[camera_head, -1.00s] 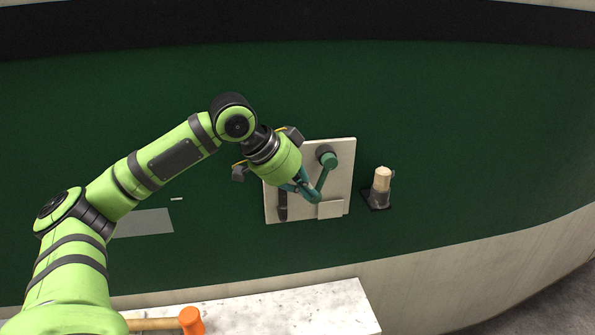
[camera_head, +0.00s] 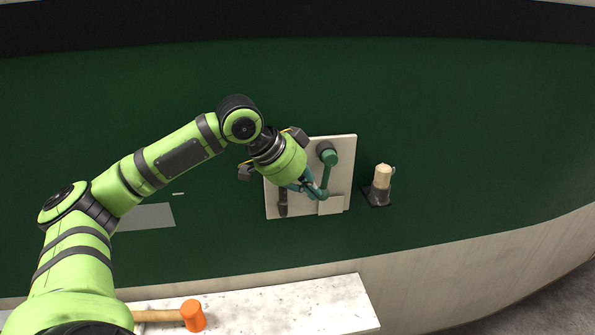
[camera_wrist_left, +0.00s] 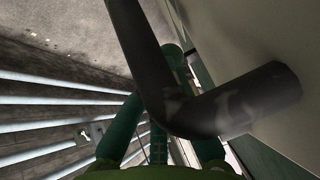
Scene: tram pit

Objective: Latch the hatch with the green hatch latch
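The pale hatch (camera_head: 338,178) is a square panel on the dark green wall. The green hatch latch (camera_head: 328,173) hangs from a round pivot at the hatch's upper right, its arm pointing down and slightly left. My left gripper (camera_head: 315,190) is at the latch's lower end. In the left wrist view, its teal fingers (camera_wrist_left: 160,135) stand apart, with part of the green latch (camera_wrist_left: 172,62) showing between and beyond them. Contact is hard to tell. A dark bent bar (camera_wrist_left: 215,112) crosses in front and hides part of the latch. My right gripper is not in view.
A dark handle (camera_head: 283,203) is on the hatch's left. A pale plate (camera_head: 330,206) is at its lower right. A cream cylinder on a dark base (camera_head: 382,178) stands right of the hatch. An orange-headed hammer (camera_head: 193,315) lies on the pale ledge (camera_head: 290,309) below.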

